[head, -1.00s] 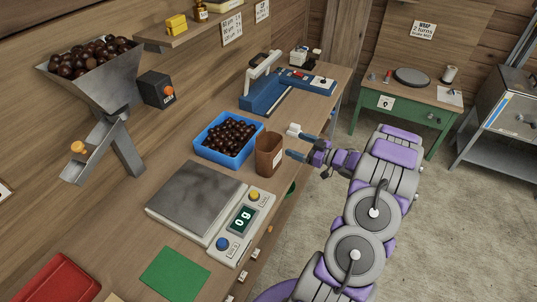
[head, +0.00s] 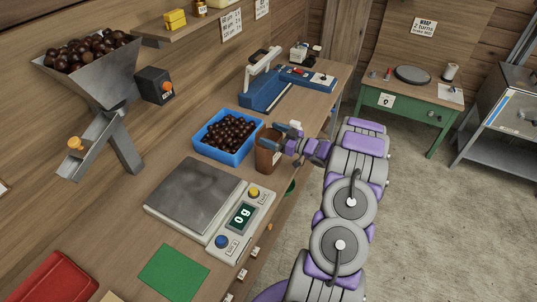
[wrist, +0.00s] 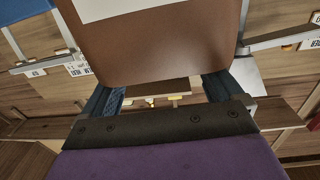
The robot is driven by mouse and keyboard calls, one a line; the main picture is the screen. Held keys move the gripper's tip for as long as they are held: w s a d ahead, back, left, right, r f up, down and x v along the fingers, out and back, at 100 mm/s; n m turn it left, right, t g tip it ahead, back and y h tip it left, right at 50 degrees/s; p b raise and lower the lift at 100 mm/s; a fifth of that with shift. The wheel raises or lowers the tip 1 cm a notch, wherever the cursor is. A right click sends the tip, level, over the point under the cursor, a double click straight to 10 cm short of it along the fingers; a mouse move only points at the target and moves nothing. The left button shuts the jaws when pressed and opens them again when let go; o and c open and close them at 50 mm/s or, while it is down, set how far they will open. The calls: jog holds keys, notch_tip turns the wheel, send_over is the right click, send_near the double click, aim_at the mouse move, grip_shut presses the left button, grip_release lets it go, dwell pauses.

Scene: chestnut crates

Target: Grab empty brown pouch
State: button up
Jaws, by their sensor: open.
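The brown pouch (head: 267,160) stands upright on the bench, between the blue crate of chestnuts and the bench's front edge. My gripper (head: 274,136) is at the pouch's upper part, with its blue fingers spread to either side. In the wrist view the pouch (wrist: 160,55) fills the space ahead of the palm, between the two fingers (wrist: 160,93). A pale label shows on it at the top of that view. The fingers are open, and I cannot tell whether either touches the pouch. The pouch's inside is mostly hidden by my gripper.
The blue crate (head: 224,158) full of chestnuts is close to the pouch's left. A scale (head: 197,198) reading 0 g lies nearer. A blue sealer (head: 263,96) stands behind. A chestnut hopper (head: 95,82) is at the left. Open floor lies right of the bench.

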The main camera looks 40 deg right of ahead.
aim_at(261, 130)
jog(key=x, duration=0.3)
jog(key=b+x, duration=0.1)
jog(key=x, duration=0.1)
jog(key=shift+a+r, duration=0.2)
jog(key=shift+a, duration=0.15)
jog(key=shift+c, duration=0.4)
jog(key=c, duration=1.3)
